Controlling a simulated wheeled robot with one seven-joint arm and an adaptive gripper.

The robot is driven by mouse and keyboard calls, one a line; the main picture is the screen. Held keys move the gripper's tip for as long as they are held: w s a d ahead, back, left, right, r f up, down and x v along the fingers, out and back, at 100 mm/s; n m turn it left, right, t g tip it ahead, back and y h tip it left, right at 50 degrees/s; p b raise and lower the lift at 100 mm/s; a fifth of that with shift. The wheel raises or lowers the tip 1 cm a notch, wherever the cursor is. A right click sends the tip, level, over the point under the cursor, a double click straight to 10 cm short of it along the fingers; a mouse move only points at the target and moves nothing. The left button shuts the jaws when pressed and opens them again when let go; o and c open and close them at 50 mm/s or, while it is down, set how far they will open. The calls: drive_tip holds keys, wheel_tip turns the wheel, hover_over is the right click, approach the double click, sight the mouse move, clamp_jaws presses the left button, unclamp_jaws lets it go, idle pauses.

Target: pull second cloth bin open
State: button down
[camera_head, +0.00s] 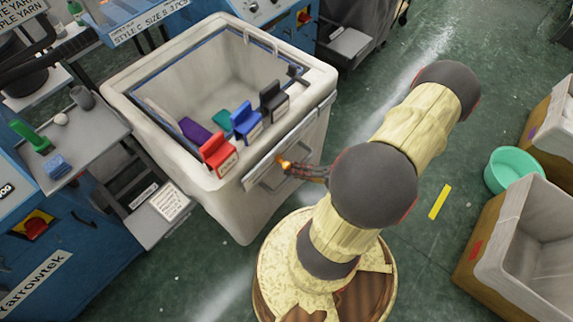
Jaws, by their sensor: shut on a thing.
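A large off-white cloth bin (232,200) stands between the machines at the middle left, with its top uncovered and its grey inside showing. A grey panel with a bar handle (270,184) is on the side facing my arm. My gripper (287,165) is at this handle, shut on it near its upper right part. The fingers are small here, and the exact contact is hard to see. Red (219,154), blue (246,122) and black (272,101) clip-like pieces sit along the bin's near rim. A purple piece (194,130) and a teal piece (223,121) show just inside.
A blue machine with a grey shelf (75,148) stands close on the left. A brown bin with a pale lining (545,245) and a mint-green tub (512,170) are at the right. A yellow strip (439,202) lies on the otherwise clear green floor.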

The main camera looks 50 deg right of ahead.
drive_tip(key=shift+s, duration=0.6)
drive_tip(key=c, duration=1.8)
unclamp_jaws()
drive_tip(key=shift+d, duration=0.1)
drive_tip(key=v, duration=1.2)
